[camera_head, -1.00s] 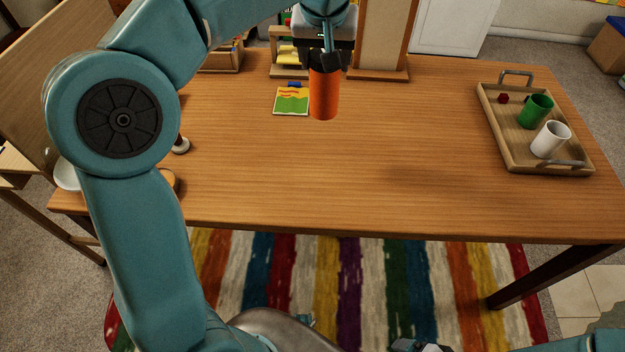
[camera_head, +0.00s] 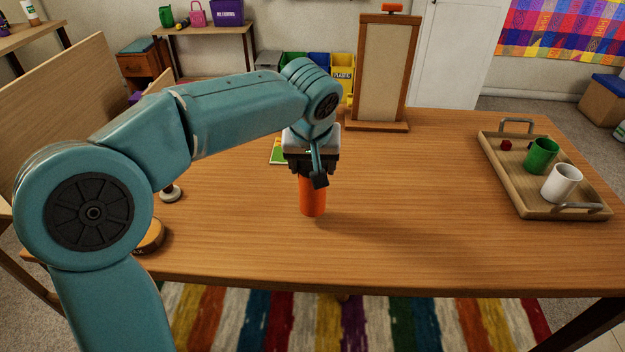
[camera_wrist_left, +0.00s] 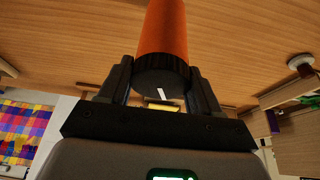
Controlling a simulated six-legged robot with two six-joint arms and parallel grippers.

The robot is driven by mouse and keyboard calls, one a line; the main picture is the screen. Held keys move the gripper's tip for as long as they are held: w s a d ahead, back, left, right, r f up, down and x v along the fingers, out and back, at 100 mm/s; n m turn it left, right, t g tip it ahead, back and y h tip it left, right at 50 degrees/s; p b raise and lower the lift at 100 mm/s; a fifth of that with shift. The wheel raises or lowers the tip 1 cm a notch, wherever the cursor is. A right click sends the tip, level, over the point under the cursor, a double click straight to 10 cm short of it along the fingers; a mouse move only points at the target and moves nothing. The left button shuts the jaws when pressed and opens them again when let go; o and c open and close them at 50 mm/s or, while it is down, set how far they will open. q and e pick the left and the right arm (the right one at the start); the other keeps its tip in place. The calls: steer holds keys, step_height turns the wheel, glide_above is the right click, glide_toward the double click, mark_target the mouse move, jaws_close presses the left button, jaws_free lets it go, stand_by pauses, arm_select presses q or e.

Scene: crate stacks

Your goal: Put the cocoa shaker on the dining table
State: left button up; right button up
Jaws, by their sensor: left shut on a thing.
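The cocoa shaker (camera_head: 313,198) is an orange cylinder with a dark cap, held upright over the middle of the wooden dining table (camera_head: 400,240). My left gripper (camera_head: 313,176) is shut on its top end from above. In the left wrist view the shaker (camera_wrist_left: 165,30) sits between the two fingers of the gripper (camera_wrist_left: 160,88), its dark cap towards the palm. The shaker's lower end is at or just above the tabletop; I cannot tell whether it touches. My right gripper is not in view.
A wooden tray (camera_head: 515,190) with a green mug (camera_head: 541,156) and a white mug (camera_head: 561,183) stands at the right. A small easel (camera_head: 383,75) stands at the back. A colourful booklet (camera_head: 277,152) lies behind my gripper. The table's front middle is clear.

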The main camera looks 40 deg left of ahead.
arm_select(q)
steer(key=shift+f+b, duration=0.35)
steer(key=shift+f, duration=1.5)
steer(key=o, duration=1.5)
steer(key=p+v, duration=0.2)
steer(key=v, duration=1)
steer(key=shift+w+p, duration=0.15)
steer(key=shift+p, duration=0.15)
